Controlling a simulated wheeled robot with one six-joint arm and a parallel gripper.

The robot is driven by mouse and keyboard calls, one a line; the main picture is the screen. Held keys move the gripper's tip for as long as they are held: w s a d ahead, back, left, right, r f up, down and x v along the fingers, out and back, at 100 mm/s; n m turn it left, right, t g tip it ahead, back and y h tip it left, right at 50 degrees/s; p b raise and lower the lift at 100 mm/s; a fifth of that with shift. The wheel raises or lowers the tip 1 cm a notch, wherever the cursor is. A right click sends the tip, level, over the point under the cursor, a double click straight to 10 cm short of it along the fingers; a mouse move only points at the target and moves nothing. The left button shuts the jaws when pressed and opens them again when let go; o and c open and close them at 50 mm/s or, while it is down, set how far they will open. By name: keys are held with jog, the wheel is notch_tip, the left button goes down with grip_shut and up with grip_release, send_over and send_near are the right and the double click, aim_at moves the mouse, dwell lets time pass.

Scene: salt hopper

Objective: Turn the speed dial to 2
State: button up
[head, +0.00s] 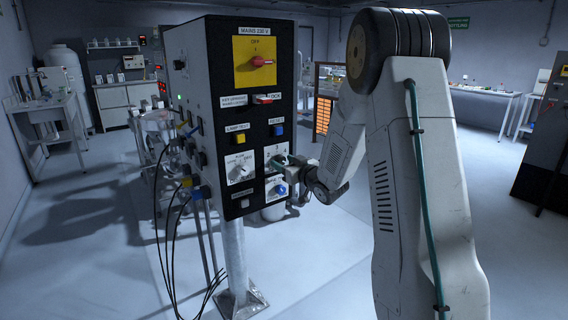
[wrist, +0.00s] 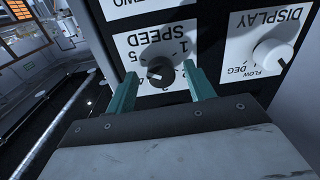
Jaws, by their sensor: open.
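I cannot tell whether the fingers touch the knob. In the head view my gripper (head: 284,161) is at the right of the panel front and hides most of this dial.
The black control panel (head: 229,117) stands on a metal post. A white display dial (wrist: 273,54) sits beside the speed dial. A red mains switch (head: 258,60) on yellow, push buttons and a blue knob (head: 281,190) are nearby. Cables hang at the left.

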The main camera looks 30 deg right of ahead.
jog(key=shift+w+a, duration=0.1)
jog(key=shift+w, duration=0.2)
jog(key=c, duration=1)
